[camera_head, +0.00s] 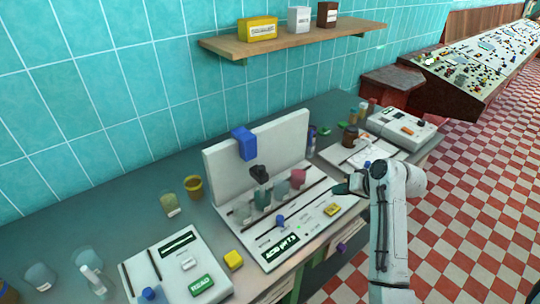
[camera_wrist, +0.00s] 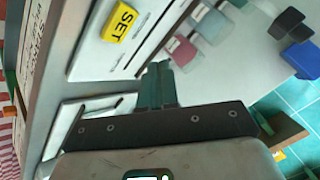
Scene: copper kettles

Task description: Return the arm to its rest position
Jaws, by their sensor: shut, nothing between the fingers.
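My white arm stands at the right of the head view, bent at the top over the front edge of the counter. My gripper (camera_head: 341,189) points left, beside the right end of the white apparatus (camera_head: 268,245). In the wrist view the dark green fingers of my gripper (camera_wrist: 159,70) are together with nothing between them. The yellow SET button (camera_wrist: 120,20) and the pink vessel (camera_wrist: 181,50) lie beyond the fingertips. The pink vessel also shows in the head view (camera_head: 298,178).
A white panel with a green READ button (camera_head: 201,285) lies at front left. Cups (camera_head: 193,187) and glasses stand on the counter (camera_head: 120,250). A white device (camera_head: 402,130) sits at the far right. A wooden shelf (camera_head: 300,38) with boxes is above. Checkered floor (camera_head: 480,200) is open at right.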

